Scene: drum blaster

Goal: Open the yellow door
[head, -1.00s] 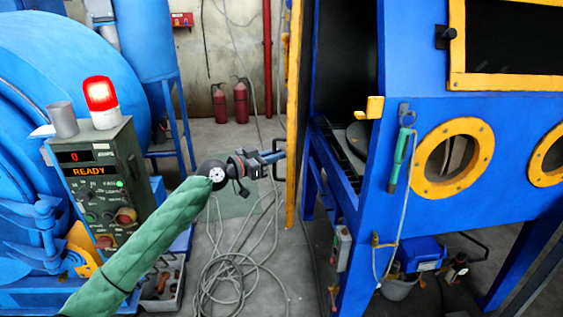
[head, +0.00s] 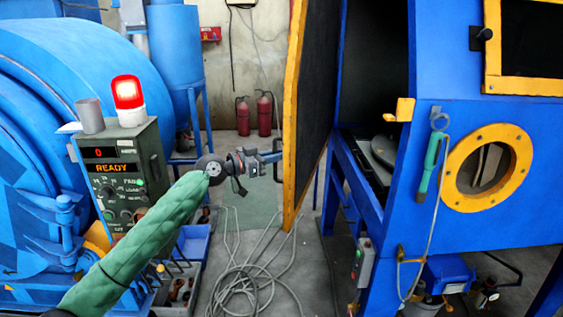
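The yellow door (head: 293,110) is a tall panel with a yellow edge and a dark inner face. It stands swung out from the left side of the blue cabinet (head: 425,135), and the cabinet's dark opening shows. A dark handle (head: 277,158) sits on the door's outer side. My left gripper (head: 281,155) reaches in from the left, with its fingertips at the handle. The fingers are small here, and I cannot tell whether they are closed on it. My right gripper is not in view.
A control box (head: 122,175) with a lit red lamp (head: 128,92) stands at the left by a big blue drum (head: 60,85). Coiled cables (head: 250,285) lie on the floor below the door. Two fire extinguishers (head: 253,114) stand at the back wall.

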